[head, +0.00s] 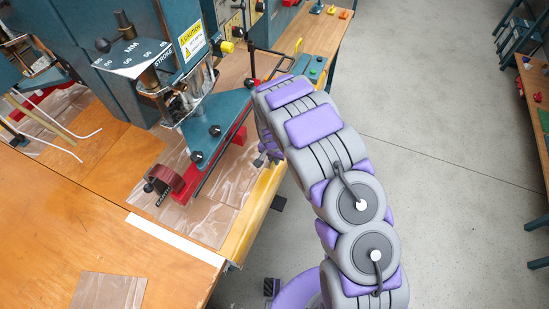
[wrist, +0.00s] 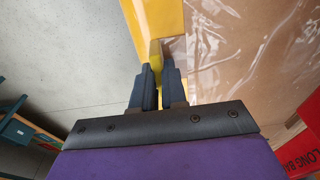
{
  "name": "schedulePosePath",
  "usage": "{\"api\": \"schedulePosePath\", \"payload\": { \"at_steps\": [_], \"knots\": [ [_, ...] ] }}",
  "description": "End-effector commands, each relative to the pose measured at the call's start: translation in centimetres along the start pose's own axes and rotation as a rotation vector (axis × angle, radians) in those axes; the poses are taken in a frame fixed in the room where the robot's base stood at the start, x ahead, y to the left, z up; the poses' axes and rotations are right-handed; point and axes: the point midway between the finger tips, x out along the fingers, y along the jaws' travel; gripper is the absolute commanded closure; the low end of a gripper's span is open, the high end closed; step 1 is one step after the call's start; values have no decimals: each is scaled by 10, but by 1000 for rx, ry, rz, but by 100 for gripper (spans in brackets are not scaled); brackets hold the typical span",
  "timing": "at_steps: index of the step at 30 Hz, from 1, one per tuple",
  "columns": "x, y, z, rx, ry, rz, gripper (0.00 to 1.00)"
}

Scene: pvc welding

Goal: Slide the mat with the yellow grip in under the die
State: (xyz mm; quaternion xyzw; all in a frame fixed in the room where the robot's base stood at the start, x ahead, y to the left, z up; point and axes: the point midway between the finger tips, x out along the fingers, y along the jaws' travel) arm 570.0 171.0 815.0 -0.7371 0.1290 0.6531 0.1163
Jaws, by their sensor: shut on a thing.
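In the wrist view, my gripper (wrist: 158,80) is shut on a small yellow grip (wrist: 155,53) at the edge of a clear, brownish mat (wrist: 215,70). In the head view, the creased mat (head: 215,215) lies on the table by its yellow front edge, and part of it is below the press. The red die (head: 186,188) shows under the teal press plate, to the left of my gripper (head: 264,160). My arm hides much of the grip in the head view.
The teal press (head: 180,60) with a caution label stands over the table. A second brown sheet (head: 108,290) lies at the front left, and a white strip (head: 175,238) lies near it. The grey floor (head: 440,190) at the right is open.

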Motion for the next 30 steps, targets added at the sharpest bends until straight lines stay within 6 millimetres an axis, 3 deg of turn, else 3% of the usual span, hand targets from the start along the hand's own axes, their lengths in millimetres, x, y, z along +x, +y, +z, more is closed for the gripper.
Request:
{"api": "schedulePosePath", "payload": {
  "at_steps": [2, 3, 12, 23, 30],
  "knots": [
    [0, 0, 0, 0, 0, 0, 100],
    [0, 0, 0, 0, 0, 0, 86],
    [0, 0, 0, 0, 0, 0, 58],
    [-8, 0, 0, 0, 1, 0, 58],
    [-50, -1, -1, -1, 3, -1, 58]
  ]
}}
